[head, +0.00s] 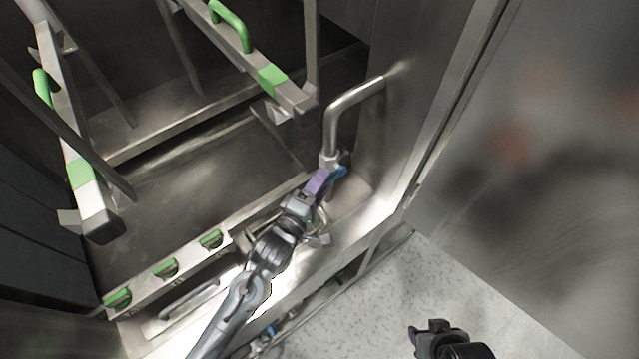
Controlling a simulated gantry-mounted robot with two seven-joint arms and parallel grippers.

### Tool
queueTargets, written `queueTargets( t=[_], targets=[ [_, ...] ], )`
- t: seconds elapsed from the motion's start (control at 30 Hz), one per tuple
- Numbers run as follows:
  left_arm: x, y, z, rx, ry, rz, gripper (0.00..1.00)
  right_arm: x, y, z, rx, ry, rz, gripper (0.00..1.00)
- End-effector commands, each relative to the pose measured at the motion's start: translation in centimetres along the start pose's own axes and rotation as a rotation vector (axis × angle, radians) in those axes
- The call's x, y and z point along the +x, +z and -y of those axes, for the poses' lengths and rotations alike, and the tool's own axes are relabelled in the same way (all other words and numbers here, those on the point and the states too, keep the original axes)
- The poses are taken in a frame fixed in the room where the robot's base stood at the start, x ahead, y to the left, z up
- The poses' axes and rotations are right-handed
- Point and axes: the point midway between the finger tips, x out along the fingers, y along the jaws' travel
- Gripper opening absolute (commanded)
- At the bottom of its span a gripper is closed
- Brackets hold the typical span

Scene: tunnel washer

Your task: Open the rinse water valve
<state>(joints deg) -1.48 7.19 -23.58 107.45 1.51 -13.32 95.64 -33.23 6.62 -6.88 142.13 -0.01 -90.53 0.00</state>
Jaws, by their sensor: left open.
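A bent steel pipe (345,105) comes out of the right wall and runs down to a fitting at its lower end. A small blue handle (341,172) shows at that fitting, which looks like the valve. My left gripper (322,184) is open, its fingers right at the handle and just below the pipe's end. It partly hides the valve, and I cannot tell whether the fingers touch the handle. A purple part shows between the gripper body and the pipe. My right gripper (430,330) is low in the picture, over the speckled floor, away from the valve.
Three green handles (166,268) line a front ledge at lower left. Two metal bars with green grips (232,25) reach over the washer's basin at upper left. A steel wall edge (450,110) stands right of the pipe. The speckled floor (400,290) is clear.

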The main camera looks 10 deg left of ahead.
Motion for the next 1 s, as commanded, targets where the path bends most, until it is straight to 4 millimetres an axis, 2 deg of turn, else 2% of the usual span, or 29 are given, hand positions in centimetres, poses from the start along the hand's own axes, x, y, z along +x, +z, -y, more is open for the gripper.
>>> queueTargets(
  t=[0.07,0.4,0.7,1.0],
  targets=[
    [0.0,0.0,0.0,0.0,0.0,0.0,0.49,0.0,0.0,0.0,0.001,-0.001,0.0,0.47],
    [0.0,0.0,0.0,0.0,0.0,0.0,0.0,0.0,0.0,0.0,0.0,0.0,0.001,0.47],
    [0.0,0.0,0.4,-0.006,0.011,0.0,0.0,0.5,0.2,-0.1,-0.007,0.005,0.001,0.47],
    [0.2,0.1,2.5,-0.087,0.202,-0.001,0.0,5.3,1.8,0.0,-0.008,0.006,0.002,0.47]
  ],
)
